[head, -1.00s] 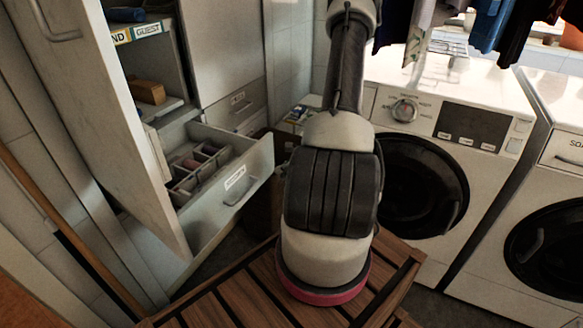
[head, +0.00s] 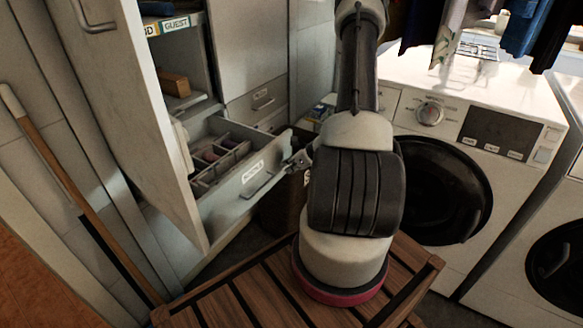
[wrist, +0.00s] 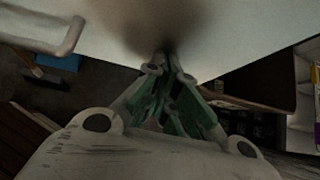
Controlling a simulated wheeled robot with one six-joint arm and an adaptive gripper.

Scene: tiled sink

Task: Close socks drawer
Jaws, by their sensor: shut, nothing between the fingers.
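The socks drawer (head: 236,192) is pulled out from the white cabinet at the left of the head view. It has a pale front with a small label, a bar handle (head: 257,187) and a divided inside with some contents. My gripper (head: 297,160) is at the right end of the drawer front, partly hidden behind my arm. In the wrist view, my gripper (wrist: 168,75) has its green-padded fingers shut and empty, with the tips at or very near the pale drawer front (wrist: 225,35). The handle also shows at the upper left there (wrist: 45,35). Contact is hard to tell.
An open cabinet door (head: 130,110) stands left of the drawer. A closed drawer (head: 258,100) sits behind it. Washing machines (head: 450,140) stand at the right, with clothes (head: 480,25) hanging above. A wooden slatted surface (head: 250,300) is below my arm.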

